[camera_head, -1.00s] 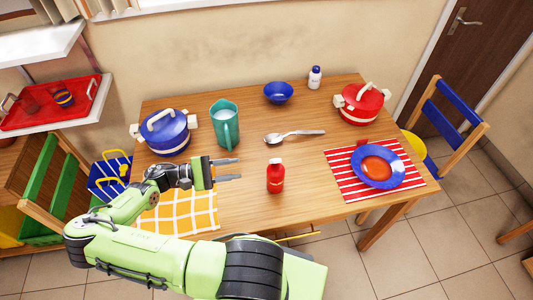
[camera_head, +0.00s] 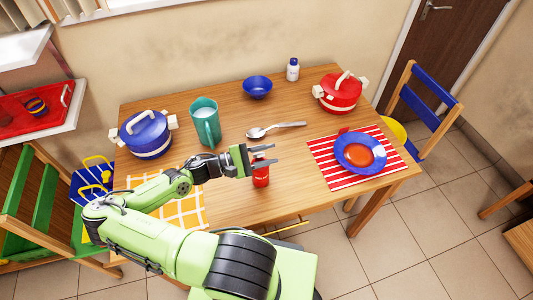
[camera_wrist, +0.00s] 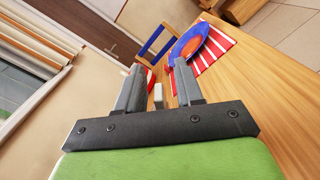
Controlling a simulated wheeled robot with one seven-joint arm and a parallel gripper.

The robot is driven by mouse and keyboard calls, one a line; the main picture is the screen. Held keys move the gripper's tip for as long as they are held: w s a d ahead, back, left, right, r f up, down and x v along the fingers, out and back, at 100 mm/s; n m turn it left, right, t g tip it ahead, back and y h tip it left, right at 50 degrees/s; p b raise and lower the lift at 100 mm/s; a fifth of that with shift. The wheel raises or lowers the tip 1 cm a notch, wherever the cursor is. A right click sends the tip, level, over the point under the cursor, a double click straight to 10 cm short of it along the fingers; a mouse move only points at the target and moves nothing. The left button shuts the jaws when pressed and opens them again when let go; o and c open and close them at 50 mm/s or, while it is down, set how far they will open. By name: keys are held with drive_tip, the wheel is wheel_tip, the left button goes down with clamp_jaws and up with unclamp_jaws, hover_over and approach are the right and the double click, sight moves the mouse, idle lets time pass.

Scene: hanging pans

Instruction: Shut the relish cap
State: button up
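A small red bottle (camera_head: 261,178), which I take to be the relish, stands upright on the wooden table near its front edge. My gripper (camera_head: 275,156) is at the height of the bottle's top, its fingers pointing right and spread apart. The lower finger crosses in front of the bottle's top, so the cap is partly hidden and its state cannot be told. In the wrist view my gripper (camera_wrist: 159,70) is open with a gap between the fingers. I cannot pick out the bottle clearly there, nor tell whether the fingers touch it.
A spoon (camera_head: 274,130), teal pitcher (camera_head: 205,124), blue pot (camera_head: 145,137) and blue bowl (camera_head: 257,86) stand behind or left. A red pot (camera_head: 338,95), white bottle (camera_head: 292,69) and blue plate (camera_head: 351,165) on a striped mat (camera_head: 321,153) lie right. Table front right is clear.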

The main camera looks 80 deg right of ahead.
clamp_jaws()
drive_tip(key=m+b, duration=0.1)
drive_tip(key=a+f+m, duration=0.1)
drive_tip(key=m+b, duration=0.1)
drive_tip(key=m, duration=0.1)
drive_tip(key=shift+s+a+f+b, duration=0.15)
drive_tip(key=shift+s+f+b, duration=0.1)
drive_tip(key=shift+s+b, duration=0.05)
unclamp_jaws()
